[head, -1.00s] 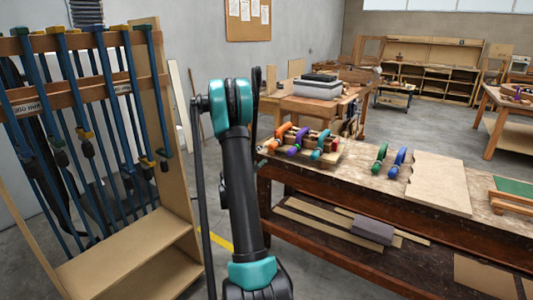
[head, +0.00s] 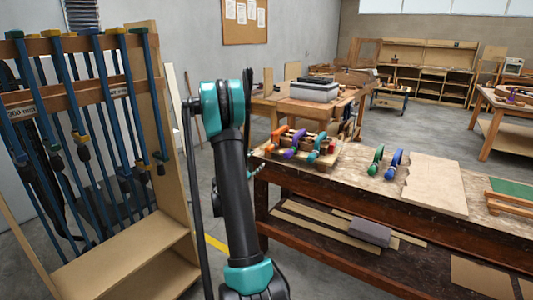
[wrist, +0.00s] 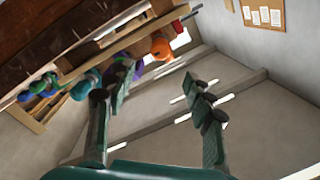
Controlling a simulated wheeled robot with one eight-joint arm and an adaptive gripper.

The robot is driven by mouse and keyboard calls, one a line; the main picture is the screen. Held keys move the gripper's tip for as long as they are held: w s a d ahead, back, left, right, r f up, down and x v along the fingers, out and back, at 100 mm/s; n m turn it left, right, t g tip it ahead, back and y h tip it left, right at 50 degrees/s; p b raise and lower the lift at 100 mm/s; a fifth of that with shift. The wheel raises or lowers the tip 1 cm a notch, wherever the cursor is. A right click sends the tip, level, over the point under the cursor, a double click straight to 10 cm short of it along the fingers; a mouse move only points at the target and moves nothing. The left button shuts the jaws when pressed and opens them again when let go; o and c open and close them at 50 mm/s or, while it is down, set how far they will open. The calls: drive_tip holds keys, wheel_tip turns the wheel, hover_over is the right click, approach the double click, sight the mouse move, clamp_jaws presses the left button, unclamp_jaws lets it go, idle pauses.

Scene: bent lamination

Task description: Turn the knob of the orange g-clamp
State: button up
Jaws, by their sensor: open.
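The orange g-clamp (head: 279,133) is at the left end of the clamped lamination on the workbench, beside a purple clamp (head: 295,145) and a teal clamp (head: 318,145). In the wrist view, a round orange part of it (wrist: 161,49) shows above the gap between my fingers, beyond the fingertips. My gripper (wrist: 160,85) is open and empty, with its two dark green fingers spread apart. In the head view, my arm hides most of the gripper; a small dark part shows beside the bench's left end. I see no contact with the clamp. The knob's details are too small to tell.
The workbench (head: 340,188) also bears a green clamp (head: 376,160), a blue clamp (head: 394,164) and a flat board (head: 435,183). A tall rack of blue bar clamps (head: 170,150) stands left of my arm. Open floor lies between rack and bench.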

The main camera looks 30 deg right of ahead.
sight(267, 151)
drive_tip(key=s+a+m, duration=0.1)
drive_tip(key=a+m, duration=0.1)
drive_tip(key=m, duration=1.3)
drive_tip(key=s+a+m, duration=0.1)
drive_tip(key=a+m, duration=0.1)
drive_tip(key=m, duration=1.3)
drive_tip(key=x, duration=1.7)
drive_tip(key=shift+d+r, duration=0.1)
drive_tip(key=shift+d, duration=0.15)
drive_tip(key=c, duration=1.2)
drive_tip(key=shift+o, duration=0.2)
